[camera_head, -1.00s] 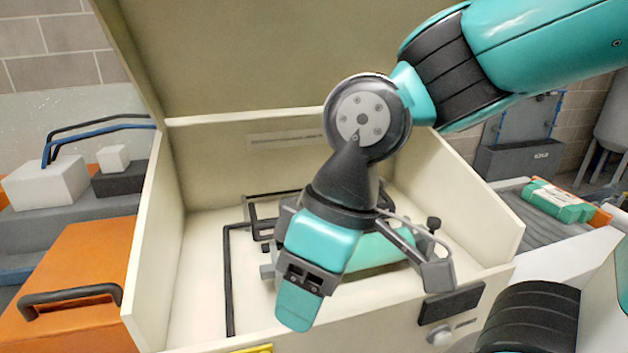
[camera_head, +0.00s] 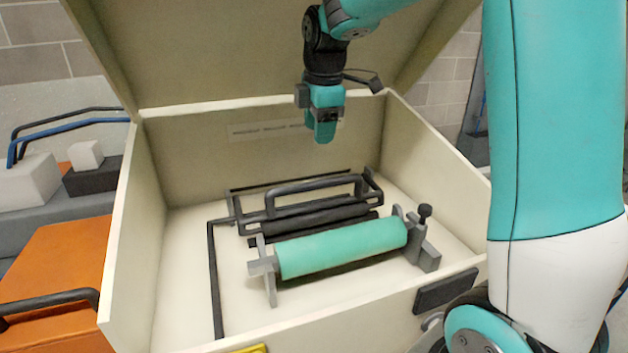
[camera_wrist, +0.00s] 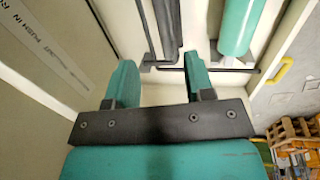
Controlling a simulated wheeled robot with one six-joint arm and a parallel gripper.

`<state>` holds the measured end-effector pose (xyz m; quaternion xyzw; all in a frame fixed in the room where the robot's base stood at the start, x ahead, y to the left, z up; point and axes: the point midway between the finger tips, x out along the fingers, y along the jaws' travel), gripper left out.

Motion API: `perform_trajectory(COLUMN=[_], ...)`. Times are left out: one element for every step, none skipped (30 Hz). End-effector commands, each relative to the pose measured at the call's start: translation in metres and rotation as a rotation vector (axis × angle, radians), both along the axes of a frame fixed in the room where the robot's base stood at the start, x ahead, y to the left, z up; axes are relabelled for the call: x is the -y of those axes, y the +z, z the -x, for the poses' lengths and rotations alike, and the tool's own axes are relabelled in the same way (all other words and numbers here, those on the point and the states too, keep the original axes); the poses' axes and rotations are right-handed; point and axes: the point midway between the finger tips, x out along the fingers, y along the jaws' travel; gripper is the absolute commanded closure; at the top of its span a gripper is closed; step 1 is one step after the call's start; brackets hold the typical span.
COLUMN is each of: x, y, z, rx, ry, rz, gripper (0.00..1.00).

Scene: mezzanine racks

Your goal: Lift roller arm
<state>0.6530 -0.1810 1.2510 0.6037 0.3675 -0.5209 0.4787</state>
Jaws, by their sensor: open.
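The roller arm appears to be the black frame (camera_head: 372,190) with a raised handle bar (camera_head: 315,183) and a dark roller (camera_head: 320,220), lying low inside the open cream box (camera_head: 140,235). Part of its dark bars shows at the top of the wrist view (camera_wrist: 166,25). In front of it a green roller (camera_head: 340,248) rests between grey brackets; it also shows in the wrist view (camera_wrist: 238,25). My gripper (camera_head: 324,137) is open and empty, above and behind the black frame, near the box's back wall. Its two fingers show in the wrist view (camera_wrist: 160,85).
The raised lid (camera_head: 220,50) stands behind my gripper. A black bent rod (camera_head: 214,285) lies on the box floor at left. An orange case (camera_head: 65,265) is outside, left. The space above the rollers is clear.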

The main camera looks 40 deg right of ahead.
Motion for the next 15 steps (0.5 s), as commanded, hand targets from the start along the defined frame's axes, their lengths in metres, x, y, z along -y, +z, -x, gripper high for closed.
perform_trajectory(x=[0.001, 0.001, 0.001, 0.002, 0.002, 0.002, 0.003, 0.003, 0.003, 0.004, 0.004, 0.005, 0.005, 0.005, 0.006], y=[-0.012, -0.018, -0.028, -0.034, -0.041, -0.05, -0.057, -0.064, -0.073, -0.079, -0.086, -0.094, -0.099, -0.105, -0.111], z=[-0.002, -0.003, -0.004, -0.006, -0.007, -0.009, -0.01, -0.011, -0.013, -0.014, -0.015, -0.017, -0.018, -0.019, -0.02], rx=[-0.007, -0.007, -0.007, -0.007, -0.008, -0.007, -0.007, -0.008, -0.008, -0.007, -0.006, -0.006, -0.007, -0.006, -0.006], ry=[0.0, 0.0, 0.0, 0.0, 0.0, 0.0, 0.0, 0.0, 0.0, 0.0, 0.0, 0.0, 0.0, 0.0, -0.001], rz=[-0.001, -0.002, -0.002, -0.002, -0.002, -0.002, -0.002, -0.002, -0.002, -0.002, -0.002, -0.002, -0.002, -0.002, -0.002], gripper=[0.52, 0.52, 0.52, 0.52, 0.52, 0.52, 0.52, 0.52, 0.52, 0.52, 0.52, 0.52, 0.52, 0.52, 0.52])
